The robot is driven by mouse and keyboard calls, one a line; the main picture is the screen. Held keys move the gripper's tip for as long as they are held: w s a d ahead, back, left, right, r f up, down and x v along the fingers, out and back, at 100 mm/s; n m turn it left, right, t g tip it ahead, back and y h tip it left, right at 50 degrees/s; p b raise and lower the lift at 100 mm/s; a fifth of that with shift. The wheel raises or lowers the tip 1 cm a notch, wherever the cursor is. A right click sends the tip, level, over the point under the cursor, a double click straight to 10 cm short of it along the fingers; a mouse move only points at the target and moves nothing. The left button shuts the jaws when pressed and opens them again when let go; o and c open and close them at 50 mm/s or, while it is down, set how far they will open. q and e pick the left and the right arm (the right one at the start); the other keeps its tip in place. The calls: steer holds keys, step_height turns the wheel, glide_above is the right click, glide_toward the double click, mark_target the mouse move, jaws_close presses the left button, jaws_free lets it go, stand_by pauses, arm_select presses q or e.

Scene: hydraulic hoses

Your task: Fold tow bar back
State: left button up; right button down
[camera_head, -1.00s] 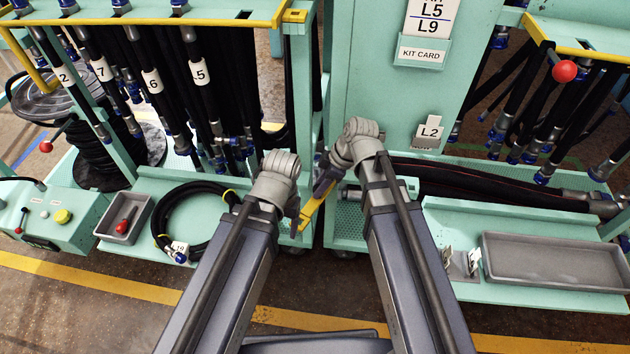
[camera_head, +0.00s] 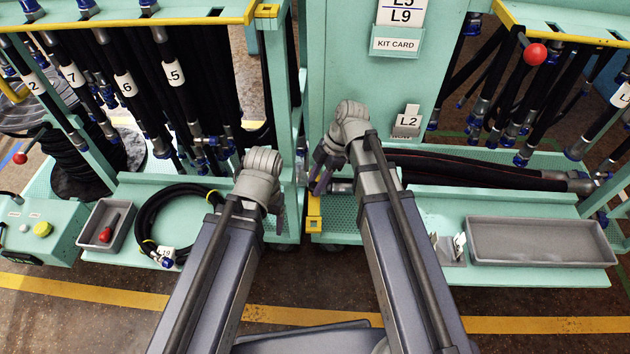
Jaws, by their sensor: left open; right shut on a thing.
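The yellow tow bar (camera_head: 314,213) shows in the head view at the gap between the two teal carts, low down in front of the right cart. Only a short, nearly upright length of it is visible. My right gripper (camera_head: 318,184) reaches down and left to its upper end and is shut on it; the fingers and wrist hide part of the bar. My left gripper (camera_head: 280,219) is open and empty, to the left of the bar and apart from it. Its fingers are mostly hidden behind its own wrist.
The left cart carries hanging hoses, a coiled hose (camera_head: 150,222) and a small grey tray (camera_head: 105,225). The right cart has black hoses (camera_head: 470,168) lying along it, an L2 card (camera_head: 407,121) and a long grey tray (camera_head: 540,241). Floor in front is clear, with a yellow line (camera_head: 530,325).

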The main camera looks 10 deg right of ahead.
steer(key=c, duration=0.5)
jaws_free()
steer(key=shift+r, duration=0.1)
steer(key=p+v, duration=0.7)
steer(key=shift+d+r, duration=0.15)
steer(key=shift+r, duration=0.1)
